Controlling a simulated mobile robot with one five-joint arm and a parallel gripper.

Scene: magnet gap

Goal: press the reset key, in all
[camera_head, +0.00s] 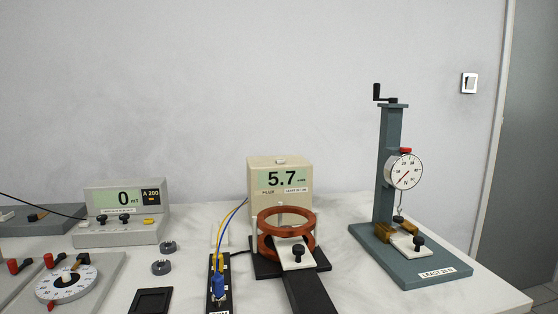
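No key with a readable "reset" label shows. A beige flux meter (251,180) stands at the middle back and reads 5.7. A small pale raised part (281,161) sits on its top; I cannot tell if it is a key. A grey meter (100,239) at the left reads 0 mT beside a dark "A 200" panel. It has dark knobs and a small yellow key (149,221) on its front. My gripper is not in view.
Copper coil rings (287,220) stand in front of the flux meter. A terminal strip with a blue plug (218,287) is left of them. A dial-gauge stand (393,140) rises at the right. A round dial (66,284) is front left.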

